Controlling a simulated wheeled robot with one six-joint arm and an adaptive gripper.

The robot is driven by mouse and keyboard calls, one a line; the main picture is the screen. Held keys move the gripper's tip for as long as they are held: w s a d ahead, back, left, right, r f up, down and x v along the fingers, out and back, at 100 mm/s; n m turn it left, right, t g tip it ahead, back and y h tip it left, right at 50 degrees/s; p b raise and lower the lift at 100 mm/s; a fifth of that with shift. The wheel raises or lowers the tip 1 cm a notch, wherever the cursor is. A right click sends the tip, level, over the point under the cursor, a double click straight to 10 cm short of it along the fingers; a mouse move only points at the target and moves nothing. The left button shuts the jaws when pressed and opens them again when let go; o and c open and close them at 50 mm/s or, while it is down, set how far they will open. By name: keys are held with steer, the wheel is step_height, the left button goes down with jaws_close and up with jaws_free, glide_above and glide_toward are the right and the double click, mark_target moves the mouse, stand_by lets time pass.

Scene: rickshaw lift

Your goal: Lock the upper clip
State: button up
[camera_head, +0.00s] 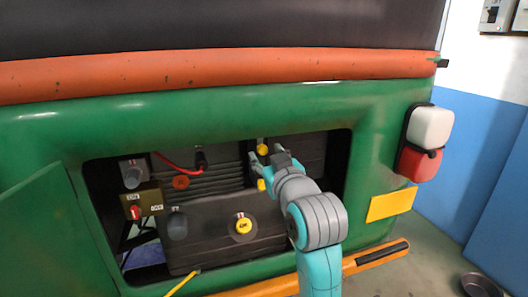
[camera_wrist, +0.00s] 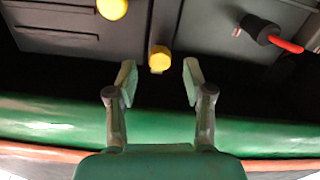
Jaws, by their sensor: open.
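The upper clip is a small yellow knob (camera_head: 262,146) on the right side of the dark engine block. It also shows at the centre of the wrist view (camera_wrist: 160,57), just beyond the gap between my fingertips. A second yellow clip (camera_head: 261,184) sits below it, and in the wrist view (camera_wrist: 112,8) it is at the top edge. My gripper (camera_head: 264,157) is inside the upper right of the bay opening. In the wrist view my gripper (camera_wrist: 160,80) is open, with nothing between its fingers. The clip appears apart from both fingers.
The green vehicle body (camera_head: 390,130) frames the bay, with an orange bar (camera_head: 220,75) above. An open green door (camera_head: 45,240) hangs left. A red cable (camera_head: 175,163), a control box (camera_head: 143,203) and a yellow round cap (camera_head: 243,225) are in the bay.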

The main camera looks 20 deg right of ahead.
mark_target(262, 145)
steer(key=shift+w, duration=1.4)
jaws_close()
